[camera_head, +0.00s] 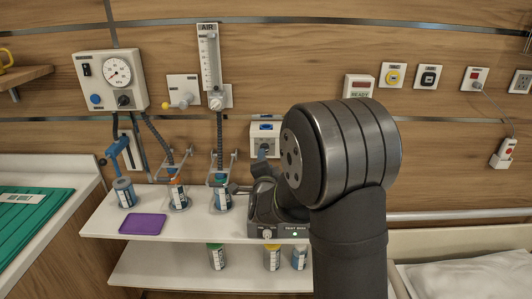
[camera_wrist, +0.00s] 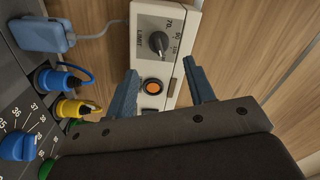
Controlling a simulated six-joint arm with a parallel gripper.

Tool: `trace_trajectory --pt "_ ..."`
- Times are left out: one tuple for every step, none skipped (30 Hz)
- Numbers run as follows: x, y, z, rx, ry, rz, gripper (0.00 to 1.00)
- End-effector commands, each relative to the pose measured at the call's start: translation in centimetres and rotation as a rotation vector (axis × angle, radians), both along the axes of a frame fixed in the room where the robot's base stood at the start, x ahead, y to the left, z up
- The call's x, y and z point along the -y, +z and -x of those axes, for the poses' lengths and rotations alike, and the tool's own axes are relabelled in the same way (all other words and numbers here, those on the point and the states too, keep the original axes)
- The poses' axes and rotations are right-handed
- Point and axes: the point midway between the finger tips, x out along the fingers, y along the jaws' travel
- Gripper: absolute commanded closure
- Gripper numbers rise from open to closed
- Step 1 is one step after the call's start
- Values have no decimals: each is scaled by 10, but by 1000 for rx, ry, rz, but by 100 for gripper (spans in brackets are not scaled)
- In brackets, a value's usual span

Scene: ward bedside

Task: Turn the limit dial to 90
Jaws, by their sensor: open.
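The limit dial (camera_wrist: 158,43) is a round black knob on a white box (camera_wrist: 145,67) in the wrist view. The word LIMIT and small numbers are printed around it, seen sideways. A pale mark shows on the knob, but I cannot tell which number it points to. My gripper (camera_wrist: 160,69) is open, its two blue fingers spread to either side of the lower part of the box. The dial shows beyond the fingertips, between and above them in the picture. I see no contact with the knob. In the head view my arm hides the gripper, and I cannot make out the dial.
An orange button (camera_wrist: 153,86) sits on the same box, between the fingers. A dark panel with blue and yellow plugs (camera_wrist: 70,107) and cables lies left. In the head view, a shelf (camera_head: 105,221) holds bottles and a purple tray (camera_head: 143,224); a gauge box (camera_head: 110,79) hangs left.

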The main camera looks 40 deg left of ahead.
Motion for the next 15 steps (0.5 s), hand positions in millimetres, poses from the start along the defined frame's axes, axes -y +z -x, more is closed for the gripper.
trace_trajectory --pt "-8 -1 -9 0 -1 0 51" --pt "-12 -1 -13 0 -1 0 51" --pt "-18 -1 -18 0 -1 0 51" --pt "-22 0 -23 1 -2 -1 51" --pt "-25 -1 -26 0 -1 0 51" --pt "-30 -1 -31 0 -1 0 51" --pt "-33 -1 -33 0 -1 0 51" --pt "-36 0 -36 0 -1 0 51" --pt "-39 0 -39 -1 0 1 51" --pt "-41 -1 -41 -1 1 1 51" --pt "-43 -1 -43 -1 1 1 51" --pt "-45 0 -45 0 0 0 51" --pt "-46 0 -46 0 0 0 51" --pt "-47 0 -46 0 0 0 51" --pt "-47 0 -47 0 1 0 51"
